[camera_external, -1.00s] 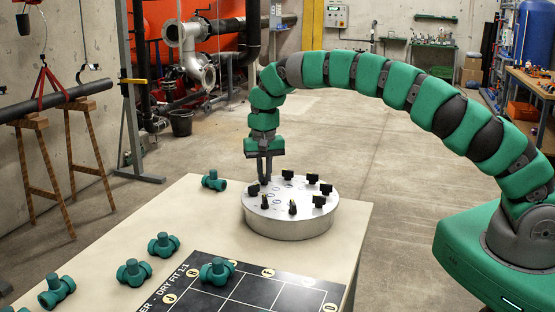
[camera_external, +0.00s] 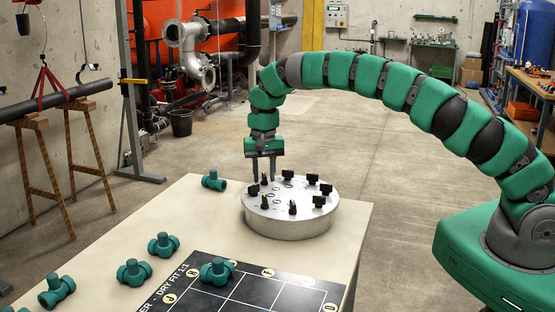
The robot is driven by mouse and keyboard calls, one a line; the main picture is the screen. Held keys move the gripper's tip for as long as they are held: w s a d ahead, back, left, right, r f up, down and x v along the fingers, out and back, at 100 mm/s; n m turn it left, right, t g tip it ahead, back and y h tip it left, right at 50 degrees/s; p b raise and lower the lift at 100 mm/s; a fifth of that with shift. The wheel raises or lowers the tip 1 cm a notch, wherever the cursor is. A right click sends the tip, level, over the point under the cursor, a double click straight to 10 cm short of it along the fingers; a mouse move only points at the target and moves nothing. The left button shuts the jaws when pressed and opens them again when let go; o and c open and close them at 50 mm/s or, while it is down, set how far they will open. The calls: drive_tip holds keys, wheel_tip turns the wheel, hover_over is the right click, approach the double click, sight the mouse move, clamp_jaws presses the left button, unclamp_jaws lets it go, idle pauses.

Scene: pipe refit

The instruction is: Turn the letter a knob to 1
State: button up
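A round, light-grey metal dial box (camera_external: 290,226) stands on the table, with several black knobs around the rim of its top. One knob (camera_external: 264,179) at the back left shows between the fingers of my gripper (camera_external: 265,180). The gripper points straight down and is open, with a finger apart from the knob on each side. Another knob (camera_external: 265,201) stands at the front left of the top. The marks beside the knobs are too small to read, so I cannot tell which is letter a or where any knob points.
The pale table (camera_external: 110,235) carries several green pipe fittings, one (camera_external: 214,180) just left of the box. A black dry-fit board (camera_external: 245,290) with a grid lies in front.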

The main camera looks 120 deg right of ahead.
sight(264, 175)
wheel_tip(264, 175, up, 14)
drive_tip(key=shift+f, duration=0.15)
idle(0.6)
idle(0.3)
